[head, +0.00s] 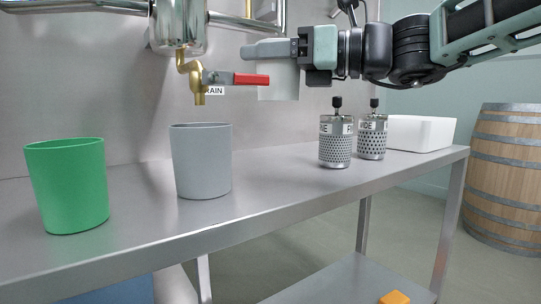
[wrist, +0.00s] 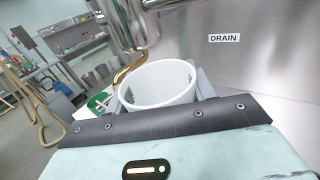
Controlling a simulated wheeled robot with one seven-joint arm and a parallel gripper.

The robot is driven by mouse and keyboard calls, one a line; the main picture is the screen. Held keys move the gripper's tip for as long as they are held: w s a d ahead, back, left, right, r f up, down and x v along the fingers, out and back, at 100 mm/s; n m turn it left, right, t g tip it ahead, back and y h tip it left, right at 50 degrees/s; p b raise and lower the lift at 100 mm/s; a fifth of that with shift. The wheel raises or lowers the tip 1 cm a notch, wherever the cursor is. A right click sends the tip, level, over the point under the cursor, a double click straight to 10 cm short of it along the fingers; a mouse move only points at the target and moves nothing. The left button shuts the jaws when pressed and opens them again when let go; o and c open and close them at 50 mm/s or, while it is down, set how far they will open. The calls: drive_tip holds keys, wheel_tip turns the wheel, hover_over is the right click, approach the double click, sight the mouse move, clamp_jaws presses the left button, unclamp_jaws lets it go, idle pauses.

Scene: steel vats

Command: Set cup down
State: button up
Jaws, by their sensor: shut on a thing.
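My gripper (head: 270,49) is shut on a white cup (head: 284,82) and holds it roughly upright in the air. The wrist view shows the open mouth of this white cup (wrist: 157,84) between my fingers. It looks empty inside, though its bottom is partly hidden. A grey cup (head: 202,163) stands upright on the bench below the brass tap. A green cup (head: 67,187) stands at the bench's left.
The brass tap (head: 196,78) with its red handle (head: 251,80) hangs from the steel vat (head: 178,28). Two perforated metal canisters (head: 335,142) (head: 372,137) and a white bin (head: 421,134) stand farther right. Bare bench lies between the grey cup and the canisters.

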wheel_tip(320, 180, down, 12)
drive_tip(key=b, duration=0.6)
drive_tip(key=shift+f, duration=0.15)
drive_tip(key=o, duration=1.1)
drive_tip(key=shift+d+p, duration=0.3)
drive_tip(key=p+v, duration=0.3)
drive_tip(key=v, duration=0.8)
drive_tip(key=shift+s+d+p, duration=0.15)
drive_tip(key=shift+p, duration=0.2)
